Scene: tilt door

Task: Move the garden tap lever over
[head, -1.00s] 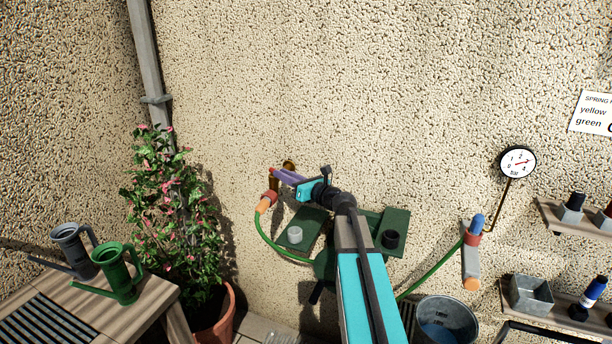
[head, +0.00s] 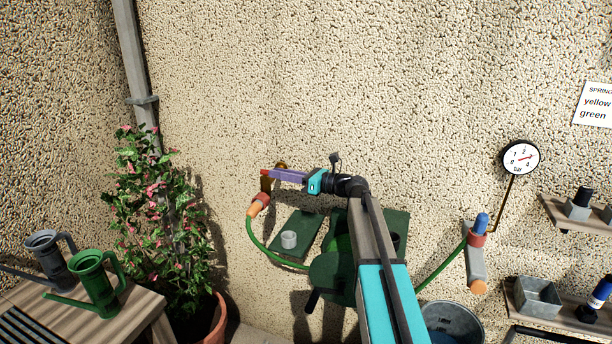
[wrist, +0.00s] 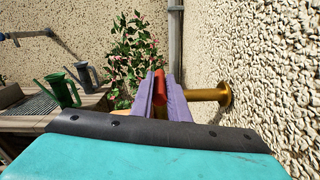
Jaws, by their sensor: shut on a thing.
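The brass garden tap (head: 267,184) sticks out from the rough wall left of centre in the head view. Its pipe and round wall flange (wrist: 226,94) show on the right in the wrist view. The red tap lever (wrist: 159,86) stands between the purple fingers of my gripper (wrist: 160,92); its lower part is hidden by them. In the head view my gripper (head: 271,173) reaches left to the tap and is shut on the lever, with only a small red tip showing.
An orange hose connector (head: 256,207) and green hose (head: 264,249) hang below the tap. A green reel (head: 332,278) sits under my arm. A pressure gauge (head: 521,157) and shelves are at right. A potted plant (head: 165,215) and watering cans (head: 95,283) are at left.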

